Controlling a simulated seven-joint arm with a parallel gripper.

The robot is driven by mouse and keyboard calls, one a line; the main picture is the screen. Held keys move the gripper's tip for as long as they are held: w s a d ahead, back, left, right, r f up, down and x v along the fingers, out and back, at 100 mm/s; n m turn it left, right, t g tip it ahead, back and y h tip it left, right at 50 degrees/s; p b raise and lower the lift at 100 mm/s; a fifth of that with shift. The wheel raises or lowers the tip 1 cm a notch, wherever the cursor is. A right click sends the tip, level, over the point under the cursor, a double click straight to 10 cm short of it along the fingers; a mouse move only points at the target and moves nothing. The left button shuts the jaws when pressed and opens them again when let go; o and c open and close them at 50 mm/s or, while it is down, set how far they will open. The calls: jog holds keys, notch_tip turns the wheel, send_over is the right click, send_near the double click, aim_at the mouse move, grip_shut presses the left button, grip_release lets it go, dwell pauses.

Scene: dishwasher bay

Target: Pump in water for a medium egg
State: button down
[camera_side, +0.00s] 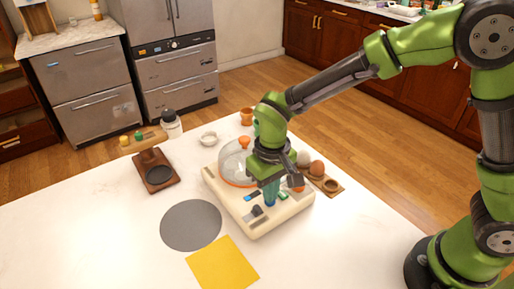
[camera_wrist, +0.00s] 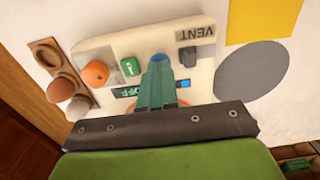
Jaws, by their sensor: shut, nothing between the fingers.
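The egg cooker (camera_side: 226,203) is a cream appliance on the white counter, with a clear dome (camera_side: 232,166) topped by an orange knob. In the wrist view its panel (camera_wrist: 118,46) carries an orange dial (camera_wrist: 95,74), a green button (camera_wrist: 130,67), a dark switch (camera_wrist: 187,57) beside the word VENT, and a display (camera_wrist: 126,92) that seems to read OFF. My gripper (camera_wrist: 158,62) is shut and empty, its teal fingertips over the panel between the green button and the dark switch. A bit of blue shows at the fingertips; I cannot tell whether they touch it.
A wooden holder (camera_side: 333,187) with eggs (camera_side: 317,168) stands right of the cooker. A grey disc (camera_side: 190,225) and yellow sheet (camera_side: 222,264) lie in front. A brown stand (camera_side: 155,172), white bowl (camera_side: 208,138) and bottle (camera_side: 171,124) are behind. The counter's front left is clear.

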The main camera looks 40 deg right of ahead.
jog(key=shift+f, duration=0.15)
jog(key=shift+r, duration=1.35)
jog(key=shift+f, duration=1.4)
jog(key=shift+r, duration=1.4)
notch_tip(320, 180, up, 15)
dwell(0.6)
